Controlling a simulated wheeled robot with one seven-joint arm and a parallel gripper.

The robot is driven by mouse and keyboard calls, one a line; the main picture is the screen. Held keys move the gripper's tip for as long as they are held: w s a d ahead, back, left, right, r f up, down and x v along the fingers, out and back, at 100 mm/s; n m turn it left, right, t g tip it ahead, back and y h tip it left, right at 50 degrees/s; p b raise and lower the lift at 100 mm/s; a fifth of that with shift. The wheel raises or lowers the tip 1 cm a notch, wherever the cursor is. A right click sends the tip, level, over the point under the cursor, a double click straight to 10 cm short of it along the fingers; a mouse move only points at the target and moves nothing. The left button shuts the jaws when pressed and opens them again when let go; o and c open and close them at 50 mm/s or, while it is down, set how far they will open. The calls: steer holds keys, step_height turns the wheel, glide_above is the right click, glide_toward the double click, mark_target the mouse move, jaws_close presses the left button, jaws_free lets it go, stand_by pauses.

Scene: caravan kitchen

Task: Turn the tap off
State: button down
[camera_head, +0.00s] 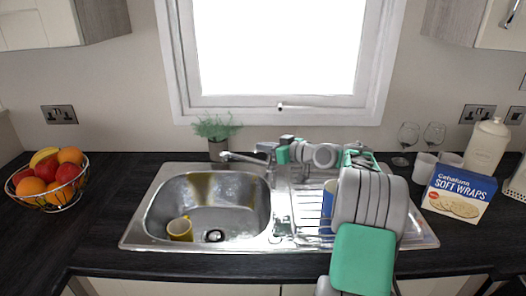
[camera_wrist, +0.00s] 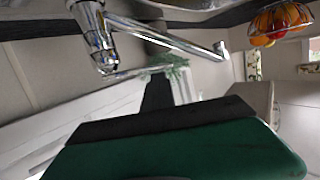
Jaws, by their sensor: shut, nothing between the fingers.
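The chrome tap (camera_head: 242,157) stands behind the sink (camera_head: 160,215), its spout reaching left over the basin. In the wrist view, the tap (camera_wrist: 97,38) is at upper left, with its long spout running right and a thinner lever-like bar below. I cannot make out a stream of water. My gripper (camera_head: 284,153) is at the tap's right side, shut and empty. It partly hides the tap's base and handle in the head view. In the wrist view, my gripper's dark and green part (camera_wrist: 175,145) fills the bottom, close to the tap; contact cannot be told.
A yellow mug (camera_head: 180,229) lies in the basin. A plant (camera_head: 217,130) stands behind the tap. A fruit bowl (camera_head: 50,196) is at left. The wraps box (camera_head: 458,194), white canister (camera_head: 487,146) and glasses (camera_head: 408,136) are at right. My arm covers much of the drainer (camera_head: 310,205).

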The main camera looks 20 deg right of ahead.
steer(key=s+d+r, duration=0.4)
steer(key=s+r, duration=0.2)
steer(key=s, duration=0.3)
steer(key=s+a+f+m+g+h+p, duration=0.1)
steer(key=s+a+f+g, duration=0.15)
steer(key=a, duration=0.65)
steer(key=s+a+f+g+h, duration=0.1)
steer(key=a+f+g+h, duration=0.15)
steer(key=a, duration=0.65)
steer(key=s+a+f+m+g+h, duration=0.1)
steer(key=s+a+f+g, duration=0.1)
steer(key=s, duration=0.5)
steer(key=s+a+f+m+g+h+p, duration=0.1)
steer(key=s+f, duration=0.3)
steer(key=s, duration=0.4)
steer(key=s+a+f+m+g+h, duration=0.1)
steer(key=s+a+f+g, duration=0.1)
steer(key=s, duration=0.6)
steer(key=shift+s+a+f+g+p, duration=0.1)
steer(key=shift+a+f+g+p, duration=0.1)
steer(key=shift+f, duration=0.25)
steer(key=shift+s+a+f+g+p, duration=0.1)
steer(key=shift+a+f+p, duration=0.05)
steer(key=shift+f, duration=0.25)
